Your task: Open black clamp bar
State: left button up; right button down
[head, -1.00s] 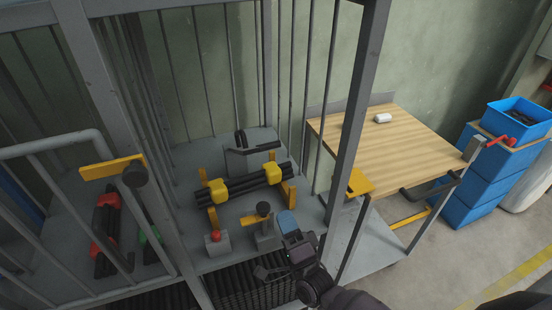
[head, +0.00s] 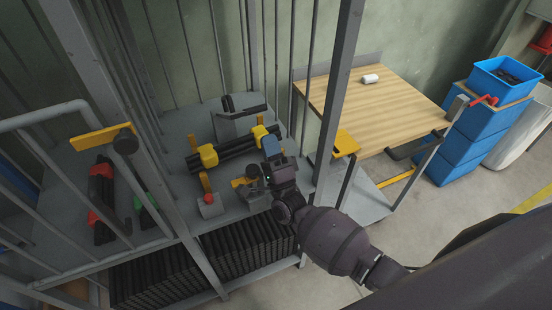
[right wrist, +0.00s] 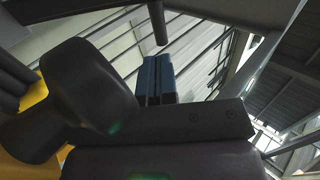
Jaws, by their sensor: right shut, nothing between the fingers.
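A black bar (head: 243,114), which looks like the clamp bar, lies across the top of a grey block at the back of the caged shelf. In front of it, a bundle of black rods (head: 232,149) is held by yellow clips. My right gripper (head: 271,147) is shut and empty, its blue fingertips near the bundle's right end, apart from the black bar in the picture. The fingers (right wrist: 157,79) also show in the right wrist view, with a dark rod (right wrist: 157,22) beyond that I cannot identify. My left gripper is not in view.
A black knob (right wrist: 92,92) is close to my right wrist. A red-topped grey block (head: 210,205) stands at the shelf front. A grey cage post (head: 338,105) rises right of my gripper. A wooden table (head: 375,105) and blue crates (head: 470,130) stand at right.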

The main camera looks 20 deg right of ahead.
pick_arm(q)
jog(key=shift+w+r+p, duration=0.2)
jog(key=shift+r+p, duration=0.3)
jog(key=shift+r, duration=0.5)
pick_arm(e)
jog(key=x, duration=0.5)
jog(key=shift+w+r, duration=0.15)
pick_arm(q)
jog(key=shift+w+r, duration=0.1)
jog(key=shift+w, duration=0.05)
